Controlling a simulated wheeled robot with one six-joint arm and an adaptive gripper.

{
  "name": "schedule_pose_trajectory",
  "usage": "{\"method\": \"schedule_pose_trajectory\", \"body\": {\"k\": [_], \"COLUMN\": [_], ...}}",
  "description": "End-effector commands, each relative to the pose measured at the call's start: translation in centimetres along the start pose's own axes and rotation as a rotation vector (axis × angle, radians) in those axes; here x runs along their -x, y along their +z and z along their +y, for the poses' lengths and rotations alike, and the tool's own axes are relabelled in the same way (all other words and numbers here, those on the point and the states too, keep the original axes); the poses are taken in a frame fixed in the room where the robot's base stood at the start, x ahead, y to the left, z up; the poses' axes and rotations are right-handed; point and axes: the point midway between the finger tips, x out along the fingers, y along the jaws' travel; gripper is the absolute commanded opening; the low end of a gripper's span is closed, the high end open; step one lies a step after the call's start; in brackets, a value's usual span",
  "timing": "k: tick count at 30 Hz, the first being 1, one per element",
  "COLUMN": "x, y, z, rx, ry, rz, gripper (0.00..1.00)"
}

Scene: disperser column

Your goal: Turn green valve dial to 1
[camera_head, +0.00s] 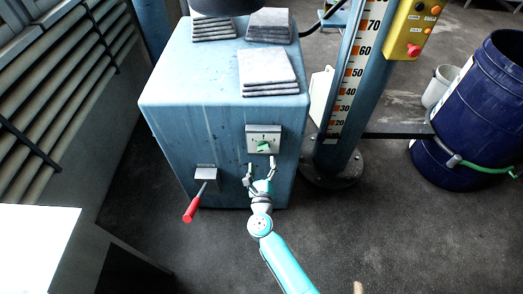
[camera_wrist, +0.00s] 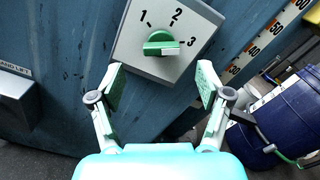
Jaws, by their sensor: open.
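The green valve dial (camera_head: 263,146) sits on a light square plate (camera_head: 254,131) on the front of the blue cabinet. In the wrist view the dial (camera_wrist: 161,45) is at the top centre, with the numbers 1, 2 and 3 around it on the plate (camera_wrist: 140,68). Its raised grip lies nearly level in the picture, its right end towards the 3. My gripper (camera_head: 261,168) is just below and in front of the plate. In the wrist view my gripper (camera_wrist: 160,86) is open and empty, its fingers apart below the dial and not touching it.
A lever with a red handle (camera_head: 194,203) sticks out from the cabinet (camera_head: 175,110), left of my gripper. A post with a height scale (camera_head: 345,100) and a yellow button box (camera_head: 413,28) stand at the right. A blue barrel (camera_head: 480,115) is farther right.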

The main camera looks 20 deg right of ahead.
Motion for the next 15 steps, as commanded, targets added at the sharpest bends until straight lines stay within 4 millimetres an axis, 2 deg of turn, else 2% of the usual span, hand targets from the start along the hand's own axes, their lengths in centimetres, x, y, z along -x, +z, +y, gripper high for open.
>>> {"method": "schedule_pose_trajectory", "body": {"k": [1,6,15], "x": [-1.1,-4.0,-6.7], "y": [0.1,0.1,0.0], "z": [-0.1,-0.1,-0.1], "rx": [0.000,0.000,0.001], "ry": [-0.004,-0.003,-0.001], "rz": [0.000,0.000,0.000], "gripper": [0.77,0.77,0.77]}}
